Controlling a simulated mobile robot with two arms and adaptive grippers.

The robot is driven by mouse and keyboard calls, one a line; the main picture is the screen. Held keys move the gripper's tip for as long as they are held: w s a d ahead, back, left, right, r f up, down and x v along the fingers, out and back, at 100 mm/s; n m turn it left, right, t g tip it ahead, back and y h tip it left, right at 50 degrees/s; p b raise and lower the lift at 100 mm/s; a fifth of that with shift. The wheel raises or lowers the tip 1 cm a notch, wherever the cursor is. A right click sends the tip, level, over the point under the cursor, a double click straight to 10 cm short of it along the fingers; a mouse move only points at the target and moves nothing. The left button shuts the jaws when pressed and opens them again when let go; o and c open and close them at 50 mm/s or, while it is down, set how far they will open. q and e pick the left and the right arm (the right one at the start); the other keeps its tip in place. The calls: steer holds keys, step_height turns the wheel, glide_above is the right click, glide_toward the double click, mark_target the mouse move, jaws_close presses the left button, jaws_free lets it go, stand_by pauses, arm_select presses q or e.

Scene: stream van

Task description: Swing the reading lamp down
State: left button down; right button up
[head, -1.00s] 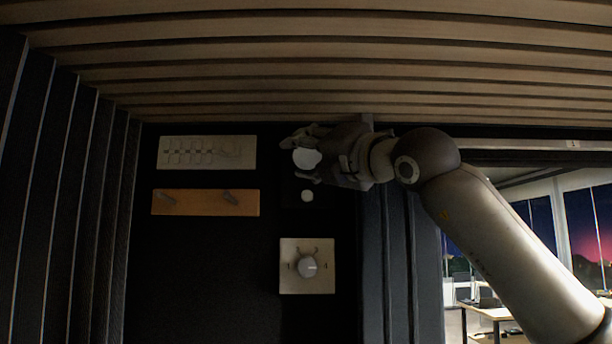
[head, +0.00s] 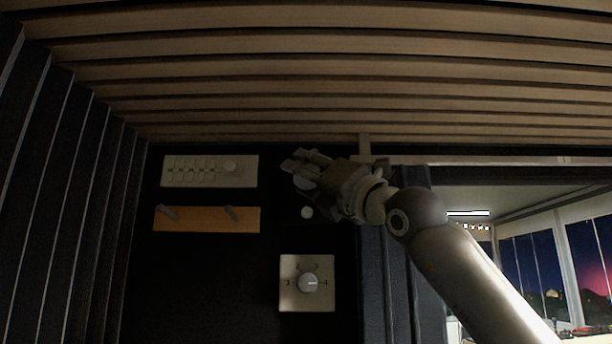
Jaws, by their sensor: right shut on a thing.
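A pale rounded piece that looks like the reading lamp's head (head: 304,184) shows at the dark wall panel, mostly hidden behind my right gripper. My right gripper (head: 303,168) is shut on it, with its fingers pointing up and to the left. The lamp's arm and mount cannot be made out. A small white round knob or button (head: 307,212) sits on the panel just below the gripper. My left gripper is not in view.
A pale switch panel (head: 209,171) and a wooden board with two grey pegs (head: 190,222) are to the left. A square plate with a numbered dial (head: 307,283) is below. The slatted ceiling (head: 300,72) is close above; windows are at right.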

steer(key=shift+f, duration=0.15)
steer(key=o, duration=1)
steer(key=v, duration=1.2)
